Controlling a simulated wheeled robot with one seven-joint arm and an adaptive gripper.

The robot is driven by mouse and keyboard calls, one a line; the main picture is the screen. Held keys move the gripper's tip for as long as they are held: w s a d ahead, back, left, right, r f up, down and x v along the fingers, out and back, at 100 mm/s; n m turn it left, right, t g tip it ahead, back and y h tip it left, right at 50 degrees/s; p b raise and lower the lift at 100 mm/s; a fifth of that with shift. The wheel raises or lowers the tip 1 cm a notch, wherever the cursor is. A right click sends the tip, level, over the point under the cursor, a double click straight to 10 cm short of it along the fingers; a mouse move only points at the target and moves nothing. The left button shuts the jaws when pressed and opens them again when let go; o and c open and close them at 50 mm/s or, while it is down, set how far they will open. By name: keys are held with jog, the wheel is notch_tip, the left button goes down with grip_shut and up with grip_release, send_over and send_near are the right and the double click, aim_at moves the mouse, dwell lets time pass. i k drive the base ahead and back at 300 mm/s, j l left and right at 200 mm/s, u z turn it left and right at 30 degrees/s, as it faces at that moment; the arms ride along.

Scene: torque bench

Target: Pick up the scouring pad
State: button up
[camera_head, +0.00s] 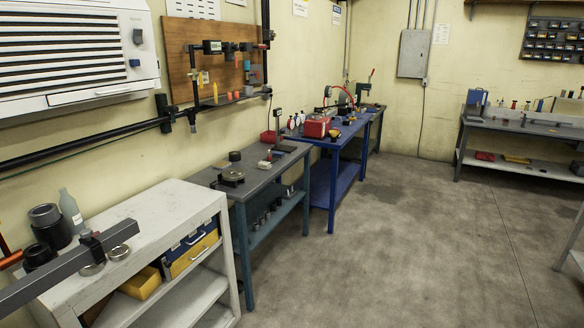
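I cannot make out a scouring pad for certain in the head view; several things on the benches are too small to tell. A small red and pale object (265,164) lies on the grey-topped bench (213,172) in the middle left. A flat red item (485,156) and a flat yellow item (517,160) lie on the lower shelf of the bench at the far right. My gripper is not in view.
A pale workbench (165,205) stands at the near left with dark cylinders, a bottle (71,209) and a long grey bar (70,265) on or over it. A blue bench (333,143) with a red box (317,128) stands farther back. The grey floor (400,240) is clear.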

aim_at(280, 155)
jog(key=i+l, duration=0.1)
jog(key=i, duration=4.55)
jog(key=i+l+u, duration=0.1)
jog(key=i+u, duration=0.4)
jog(key=i, duration=0.2)
